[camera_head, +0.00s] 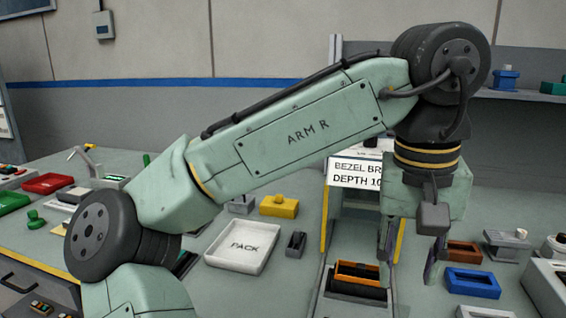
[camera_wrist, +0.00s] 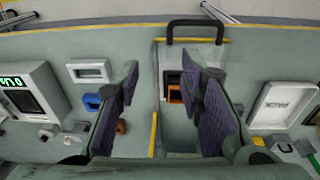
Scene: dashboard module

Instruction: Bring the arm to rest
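My arm, marked "ARM R", reaches across the head view from lower left to upper right, then bends down at the wrist. My gripper (camera_head: 411,262) hangs fingers-down above the bench, right of the orange-topped fixture (camera_head: 360,275). In the wrist view my gripper (camera_wrist: 160,80) shows two fingers with purple pads set wide apart. Nothing is between the pads; only the bench and part of the orange piece (camera_wrist: 174,95) show beyond them. I cannot tell the exact height of the fingertips above the bench.
A white tray marked "PACK" (camera_head: 240,247) lies on the bench left of my gripper. A blue bin (camera_head: 472,283) and a brown-orange bin (camera_head: 464,252) stand to the right. A sign (camera_head: 356,172) stands behind my wrist. Red (camera_head: 48,184) and yellow (camera_head: 279,207) bins lie farther left.

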